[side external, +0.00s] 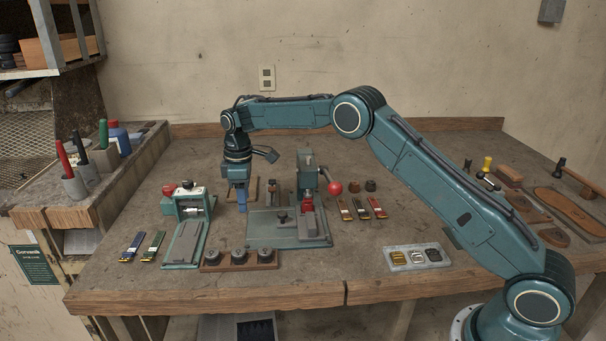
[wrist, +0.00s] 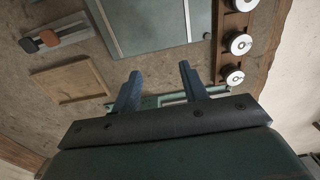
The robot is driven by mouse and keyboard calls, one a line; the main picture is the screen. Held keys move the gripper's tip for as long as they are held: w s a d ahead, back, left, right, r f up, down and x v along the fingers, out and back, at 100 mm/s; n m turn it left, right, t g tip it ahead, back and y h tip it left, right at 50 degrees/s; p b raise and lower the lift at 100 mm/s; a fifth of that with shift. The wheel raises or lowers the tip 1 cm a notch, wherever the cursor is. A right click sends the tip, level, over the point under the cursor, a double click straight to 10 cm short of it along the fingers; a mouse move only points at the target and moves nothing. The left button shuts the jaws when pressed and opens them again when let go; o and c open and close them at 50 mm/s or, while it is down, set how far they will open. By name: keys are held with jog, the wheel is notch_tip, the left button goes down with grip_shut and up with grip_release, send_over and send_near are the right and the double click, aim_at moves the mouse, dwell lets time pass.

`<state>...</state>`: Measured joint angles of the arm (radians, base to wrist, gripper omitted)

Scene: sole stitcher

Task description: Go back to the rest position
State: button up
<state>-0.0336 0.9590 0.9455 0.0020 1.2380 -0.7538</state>
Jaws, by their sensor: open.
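My gripper (side external: 241,208) hangs pointing down above the bench, between the green clamp fixture and the stitcher in the side external view. In the wrist view its two blue fingers (wrist: 158,75) are apart, with nothing between them. The stitcher (side external: 307,178), with a red ball handle, stands on a grey-green base plate (side external: 270,234) to the right of my gripper. My arm reaches across from the right, bent at the elbow.
The green clamp fixture (side external: 184,242) is left of my gripper. A wooden rack (side external: 213,267) with three spools sits in front. A small wooden board (wrist: 72,80) lies nearby. A metal tray (side external: 390,258) with small parts is at right. Air above the bench is open.

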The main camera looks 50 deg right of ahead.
jog(key=shift+w+a, duration=0.8)
jog(key=s+d+r+m+t, duration=0.2)
jog(key=s+r+m+t, duration=0.15)
jog(key=s+r, duration=1.65)
jog(key=s+d+f+m+t, duration=0.1)
jog(key=s+m, duration=0.1)
jog(key=s, duration=1.1)
jog(key=s+f+m+t, duration=0.1)
jog(key=s+m, duration=0.2)
jog(key=s, duration=1)
jog(key=shift+d+f, duration=0.35)
